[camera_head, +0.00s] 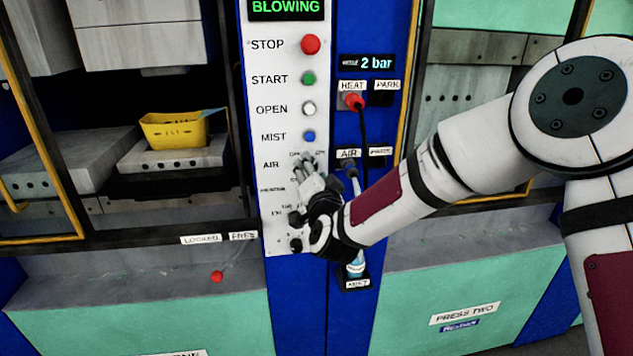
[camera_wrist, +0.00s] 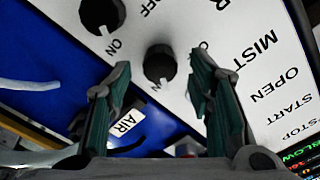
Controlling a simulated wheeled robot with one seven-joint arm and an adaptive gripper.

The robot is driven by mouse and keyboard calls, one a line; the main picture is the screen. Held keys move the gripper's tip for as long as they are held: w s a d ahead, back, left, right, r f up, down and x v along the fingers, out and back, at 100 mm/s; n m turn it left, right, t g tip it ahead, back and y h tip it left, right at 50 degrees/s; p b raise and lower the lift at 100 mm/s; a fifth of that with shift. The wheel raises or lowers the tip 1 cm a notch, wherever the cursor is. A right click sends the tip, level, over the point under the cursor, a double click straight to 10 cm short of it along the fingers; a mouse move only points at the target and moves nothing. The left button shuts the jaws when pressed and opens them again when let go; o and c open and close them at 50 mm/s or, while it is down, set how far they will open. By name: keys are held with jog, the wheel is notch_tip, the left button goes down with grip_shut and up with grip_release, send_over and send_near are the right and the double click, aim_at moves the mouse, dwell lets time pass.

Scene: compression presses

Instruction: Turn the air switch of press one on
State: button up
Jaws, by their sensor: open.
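The control panel of the press (camera_head: 250,100) carries an AIR label (camera_head: 271,165) under the MIST button. My gripper (camera_head: 307,163) is at the panel beside that label and hides the switch there in the head view. In the wrist view my gripper (camera_wrist: 160,75) is open, and a round black knob (camera_wrist: 160,63) appears between its fingers. This looks like the air switch. Its pale mark faces the bottom of the picture. Its lettering is partly hidden by the right finger. Contact between fingers and knob cannot be told.
A second black knob (camera_wrist: 102,14), with ON and OFF lettering, sits close to the left finger. The red STOP button (camera_head: 310,44), green START button (camera_head: 308,78) and blue MIST button (camera_head: 308,136) are above. Plugged hoses (camera_head: 362,125) hang on the blue strip at right.

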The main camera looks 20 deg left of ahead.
jog(key=v, duration=1.1)
jog(key=shift+d, duration=0.2)
jog(key=shift+s, duration=0.15)
